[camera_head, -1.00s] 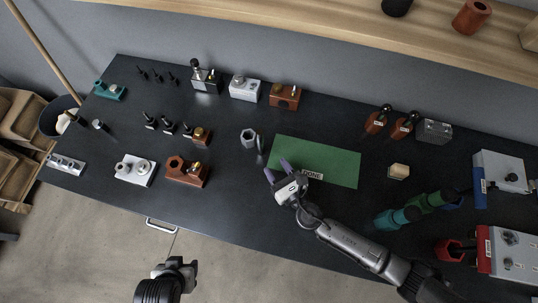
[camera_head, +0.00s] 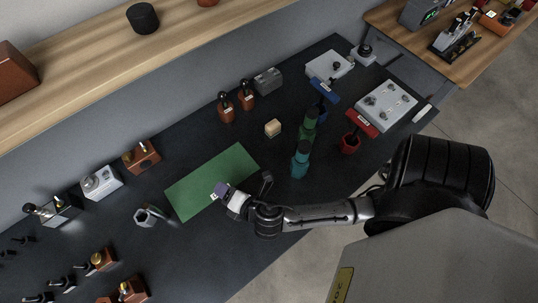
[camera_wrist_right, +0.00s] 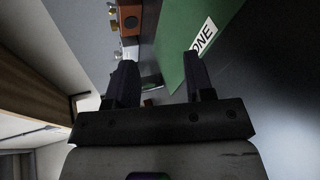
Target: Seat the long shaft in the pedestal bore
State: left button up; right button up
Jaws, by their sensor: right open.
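My right gripper (camera_head: 222,190) is at the near edge of the green mat (camera_head: 236,158). In the right wrist view its two fingers (camera_wrist_right: 160,82) stand apart with nothing between them. I cannot pick out the long shaft or the pedestal bore for sure. A grey hexagonal piece (camera_head: 144,218) stands left of the mat with a bright round part beside it. Brown blocks with brass parts (camera_head: 141,156) and a silver block (camera_head: 101,182) stand farther left. My left gripper is out of view.
Teal and green cylinders (camera_head: 300,160) stand right of the mat, close to my right arm. A small tan block (camera_head: 273,128), two brown holders (camera_head: 226,108) and grey fixtures (camera_head: 386,105) stand beyond. A wooden shelf (camera_head: 92,62) runs behind the table.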

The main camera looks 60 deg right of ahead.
jog(key=s+d+m+g, duration=0.1)
jog(key=s+m, duration=0.1)
jog(key=m, duration=0.1)
jog(key=s+d+f+m+g, duration=0.1)
jog(key=s+m+g, duration=0.1)
jog(key=s+d+f+m+g, duration=0.1)
jog(key=s+m, duration=0.1)
jog(key=m, duration=0.1)
jog(key=shift+s+m+g, duration=0.2)
jog(key=shift+m+g, duration=0.1)
jog(key=shift+g, duration=0.1)
jog(key=shift+o, duration=0.4)
jog(key=s+m+g+y, duration=0.1)
jog(key=s+m, duration=0.1)
jog(key=s, duration=0.1)
jog(key=s+m+g+y, duration=0.1)
jog(key=s+m+g, duration=0.1)
jog(key=s+m, duration=0.1)
jog(key=s+m+g, duration=0.1)
jog(key=s+m, duration=0.1)
jog(key=s, duration=0.1)
jog(key=shift+r+m+g+y, duration=0.1)
jog(key=shift+m+g+y, duration=0.3)
jog(key=shift+s+a, duration=0.15)
jog(key=shift+s, duration=0.15)
